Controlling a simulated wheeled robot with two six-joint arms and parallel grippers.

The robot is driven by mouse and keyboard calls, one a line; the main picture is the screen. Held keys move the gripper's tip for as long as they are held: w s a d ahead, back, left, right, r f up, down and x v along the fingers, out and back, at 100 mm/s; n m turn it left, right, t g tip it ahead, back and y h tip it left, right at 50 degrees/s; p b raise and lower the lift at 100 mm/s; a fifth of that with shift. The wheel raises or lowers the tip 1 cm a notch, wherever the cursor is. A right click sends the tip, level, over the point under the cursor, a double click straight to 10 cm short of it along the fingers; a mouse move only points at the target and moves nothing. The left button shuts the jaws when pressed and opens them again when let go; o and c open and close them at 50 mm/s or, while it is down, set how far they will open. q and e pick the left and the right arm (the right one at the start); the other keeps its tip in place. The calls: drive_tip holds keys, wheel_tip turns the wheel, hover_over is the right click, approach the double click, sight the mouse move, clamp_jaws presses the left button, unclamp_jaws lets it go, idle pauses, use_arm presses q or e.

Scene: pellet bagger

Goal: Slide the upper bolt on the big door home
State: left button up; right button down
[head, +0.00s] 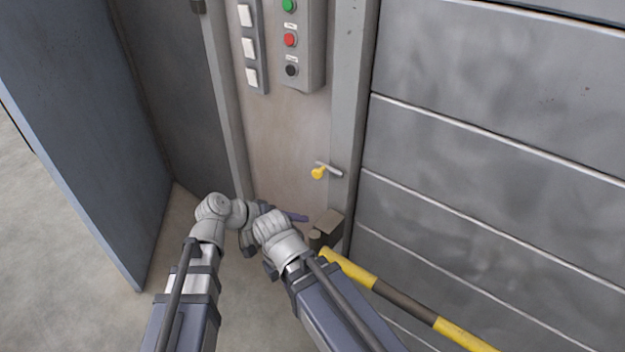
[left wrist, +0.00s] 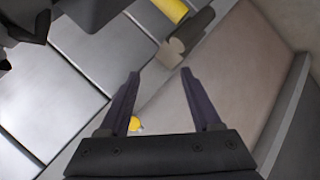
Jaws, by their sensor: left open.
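A small bolt (head: 333,169) with a yellow knob (head: 318,172) sticks out at the grey post beside the ribbed door (head: 490,150). It is the only bolt handle I make out, and I cannot tell whether it is the upper one. My left gripper (head: 285,213) is open and empty, below and left of the knob and apart from it. In the left wrist view its two dark purple fingers (left wrist: 160,74) are spread, and the yellow knob (left wrist: 136,124) shows beside the left finger, farther off. My right arm reaches in close by; its jaws are not clear.
A grey block (head: 327,229) juts out below the bolt, with a yellow and black bar (head: 405,305) running right from it. A button panel (head: 291,45) and a white switch strip (head: 249,47) are above. A blue door leaf (head: 75,130) stands at the left.

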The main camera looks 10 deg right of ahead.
sight(315, 175)
use_arm(q)
drive_tip(key=w+d+r+n+t+h+b, duration=0.2)
drive_tip(key=w+r+t+h, duration=0.25)
drive_tip(key=w+r, duration=0.25)
drive_tip(key=shift+g, duration=0.35)
drive_tip(key=shift+b+x, duration=0.85)
drive_tip(key=shift+x, duration=3.25)
clamp_jaws()
